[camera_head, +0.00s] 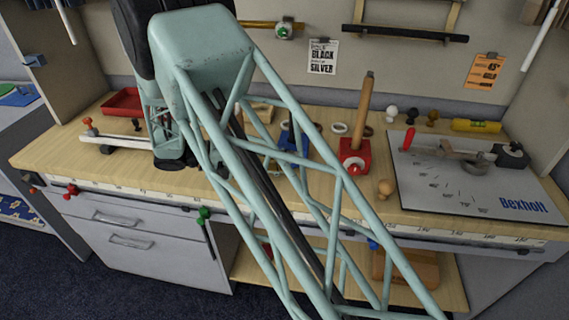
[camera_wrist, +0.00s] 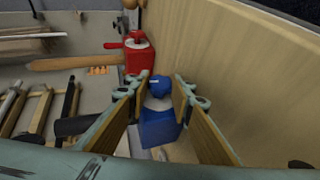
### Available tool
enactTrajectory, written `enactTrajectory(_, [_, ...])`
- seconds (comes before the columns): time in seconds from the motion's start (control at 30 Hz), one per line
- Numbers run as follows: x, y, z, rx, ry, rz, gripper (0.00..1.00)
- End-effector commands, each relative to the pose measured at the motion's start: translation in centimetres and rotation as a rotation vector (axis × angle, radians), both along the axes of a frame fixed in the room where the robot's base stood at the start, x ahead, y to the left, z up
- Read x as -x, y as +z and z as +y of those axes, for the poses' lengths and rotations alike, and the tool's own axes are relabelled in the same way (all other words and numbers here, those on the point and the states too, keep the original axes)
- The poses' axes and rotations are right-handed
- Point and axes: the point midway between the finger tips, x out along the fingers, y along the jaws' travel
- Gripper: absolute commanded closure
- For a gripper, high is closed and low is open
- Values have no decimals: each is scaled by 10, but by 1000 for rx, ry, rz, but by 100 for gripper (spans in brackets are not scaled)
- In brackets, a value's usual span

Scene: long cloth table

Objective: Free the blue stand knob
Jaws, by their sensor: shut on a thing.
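The blue stand (camera_wrist: 158,128) shows in the wrist view with its round blue knob (camera_wrist: 160,87). My gripper (camera_wrist: 162,82) has one finger on each side of this knob and is shut on it. The exact contact at the fingertips is hard to see. In the head view the blue stand (camera_head: 290,138) shows only in part behind my teal arm lattice, and the knob cannot be made out there. A dark cylinder (camera_wrist: 78,126) lies beside the blue stand in the wrist view.
The red stand (camera_head: 355,156) holds an upright wooden handle (camera_head: 365,105); it also shows in the wrist view (camera_wrist: 138,58). A wooden knob (camera_head: 386,187) is near it. A grey board (camera_head: 480,190) lies right. A red tray (camera_head: 122,103) is at left.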

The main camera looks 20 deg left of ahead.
Motion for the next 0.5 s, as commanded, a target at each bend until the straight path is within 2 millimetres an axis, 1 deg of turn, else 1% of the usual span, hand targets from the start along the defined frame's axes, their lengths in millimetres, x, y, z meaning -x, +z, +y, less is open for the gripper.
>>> enactTrajectory(0.47, [1, -1, -1, 11, -3, 0, 90])
enactTrajectory(0.5, [1, -1, -1, 11, -3, 0, 76])
